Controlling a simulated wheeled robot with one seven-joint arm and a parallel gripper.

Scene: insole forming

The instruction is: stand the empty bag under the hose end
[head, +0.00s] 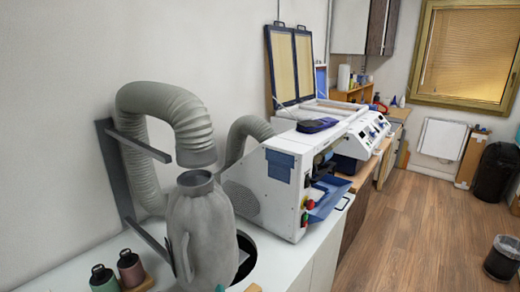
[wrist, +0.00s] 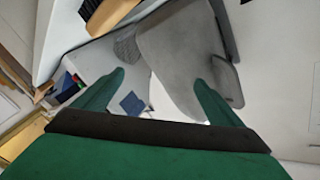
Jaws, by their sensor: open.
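The grey bag (head: 203,235), shaped like a jug with a dark neck ring and a side handle, stands upright on the white counter. Its neck lies just below the open end of the ribbed grey hose (head: 180,110), with a small gap in the picture between them. In the wrist view the bag (wrist: 175,55) fills the upper middle, its handle at the right. My gripper (wrist: 160,78) shows only there, with green fingers spread apart. The right finger overlaps the bag near the handle; I cannot tell whether it touches. The bag's base is partly hidden in the head view.
A grey metal bracket (head: 112,165) stands beside the hose. Two capped bottles (head: 130,268) sit at the front left. A dark round opening or ring (head: 246,262) lies right of the bag. A white machine (head: 265,185) stands behind it. The floor (head: 425,230) at right is mostly clear.

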